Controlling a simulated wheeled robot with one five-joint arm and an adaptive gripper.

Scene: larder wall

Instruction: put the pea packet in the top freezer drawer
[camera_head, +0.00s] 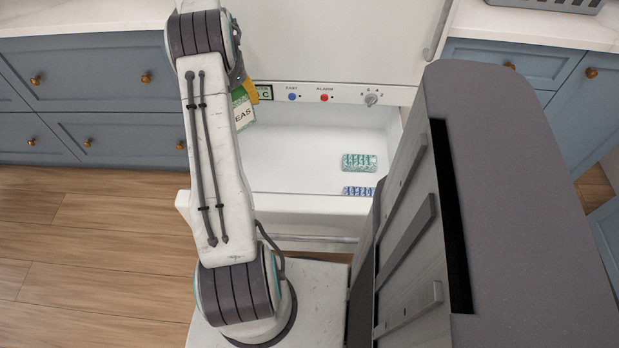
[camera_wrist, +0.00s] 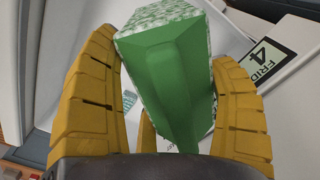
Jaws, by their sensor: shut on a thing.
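The pea packet (camera_head: 243,112) is a green and white box with letters "EAS" showing, partly hidden behind my arm in the head view. In the wrist view the green packet (camera_wrist: 178,75) stands between the yellow fingers of my gripper (camera_wrist: 170,105). My gripper is shut on it. The open top freezer drawer (camera_head: 290,208) is white and pulled out below the control panel. The packet is held high over the drawer's left part. The drawer's left inside is partly hidden by my arm.
A green-and-white pack (camera_head: 359,162) and a blue-and-white pack (camera_head: 358,191) lie at the drawer's right. The panel has a blue button (camera_head: 292,97), a red button (camera_head: 324,97) and a knob (camera_head: 371,98). Blue cabinets (camera_head: 90,75) stand at the left. The drawer's middle floor is clear.

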